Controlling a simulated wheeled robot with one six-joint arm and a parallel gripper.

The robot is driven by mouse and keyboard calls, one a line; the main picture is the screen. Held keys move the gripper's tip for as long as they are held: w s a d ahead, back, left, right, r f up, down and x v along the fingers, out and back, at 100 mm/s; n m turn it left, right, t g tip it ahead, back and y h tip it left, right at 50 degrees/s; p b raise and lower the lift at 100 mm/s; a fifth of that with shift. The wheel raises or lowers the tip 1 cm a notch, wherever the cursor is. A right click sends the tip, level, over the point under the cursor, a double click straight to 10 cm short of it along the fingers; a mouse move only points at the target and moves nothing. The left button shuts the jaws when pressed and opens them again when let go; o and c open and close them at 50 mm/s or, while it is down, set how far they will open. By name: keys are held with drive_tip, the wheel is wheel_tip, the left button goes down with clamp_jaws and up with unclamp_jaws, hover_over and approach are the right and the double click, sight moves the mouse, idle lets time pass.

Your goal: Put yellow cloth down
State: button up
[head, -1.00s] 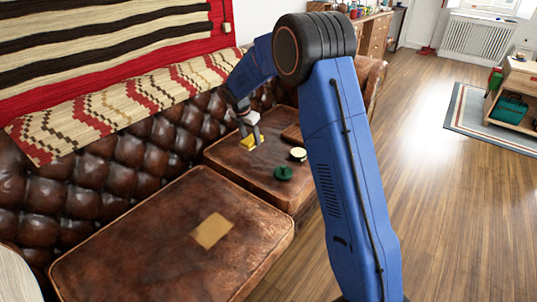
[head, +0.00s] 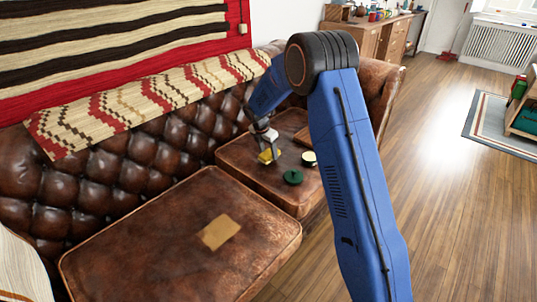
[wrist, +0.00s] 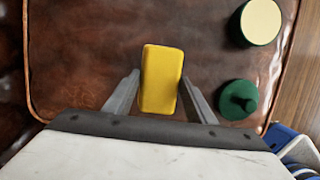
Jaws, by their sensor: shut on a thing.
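The yellow cloth (head: 266,156) looks like a small folded block at the far seat cushion (head: 233,157) of the brown leather sofa. My gripper (head: 269,153) is shut on it from above. In the wrist view the cloth (wrist: 161,79) is upright in the picture between the two fingers of my gripper (wrist: 160,88). It is over or on the cushion leather; I cannot tell whether it touches.
A dark green knobbed object (head: 293,177) and a round green object with a cream top (head: 309,158) are right of the cloth on the same cushion. A tan patch (head: 219,232) lies on the near cushion. Cushion left of the cloth is clear.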

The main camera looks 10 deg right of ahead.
drive_tip(key=shift+f, duration=0.5)
drive_tip(key=shift+f, duration=0.1)
drive_tip(key=o, duration=1)
